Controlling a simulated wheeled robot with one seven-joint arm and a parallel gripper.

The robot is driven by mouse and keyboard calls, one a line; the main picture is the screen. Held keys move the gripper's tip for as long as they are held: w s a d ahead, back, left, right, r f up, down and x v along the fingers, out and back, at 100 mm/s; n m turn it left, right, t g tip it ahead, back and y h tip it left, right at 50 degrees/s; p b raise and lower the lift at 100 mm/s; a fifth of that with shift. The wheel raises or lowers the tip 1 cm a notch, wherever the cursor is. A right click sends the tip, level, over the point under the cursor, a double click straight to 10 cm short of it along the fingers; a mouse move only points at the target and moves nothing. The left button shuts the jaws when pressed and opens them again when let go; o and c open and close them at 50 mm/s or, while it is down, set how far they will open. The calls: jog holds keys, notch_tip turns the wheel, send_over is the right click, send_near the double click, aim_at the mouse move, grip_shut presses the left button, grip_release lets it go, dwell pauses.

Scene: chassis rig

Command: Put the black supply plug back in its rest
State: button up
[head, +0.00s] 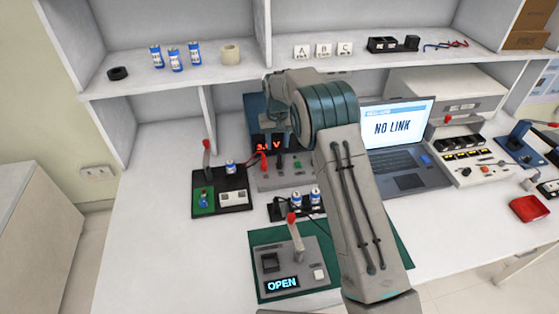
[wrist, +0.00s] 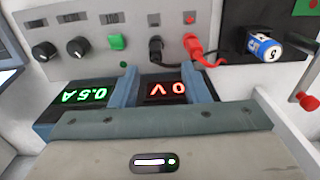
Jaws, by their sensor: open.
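The black supply plug (wrist: 155,50) stands at the power supply's panel (wrist: 90,22) in the wrist view, left of the red plug (wrist: 193,46). In the head view the supply (head: 290,176) is partly behind my arm, and I cannot make out the black plug clearly. My gripper (wrist: 165,84) is open and empty, its two blue-grey fingers apart over the supply's lit displays. The black plug is beyond the fingertips, not between them. Small dark marks lie beyond both plugs; I cannot tell whether one is the rest.
A battery board with a red-handled lever (head: 207,158) is left of the supply. A lever box reading OPEN (head: 282,283) stands in front. The laptop (head: 400,150) reading NO LINK is to the right. A shelf (head: 190,72) runs behind. The bench's left front is clear.

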aim_at(279, 155)
jog(key=f, duration=0.2)
jog(key=f+p, duration=0.1)
jog(key=f, duration=0.1)
jog(key=f+p, duration=0.1)
jog(key=f, duration=0.2)
jog(key=shift+w+d+f, duration=0.1)
jog(key=shift+d, duration=0.2)
grip_shut()
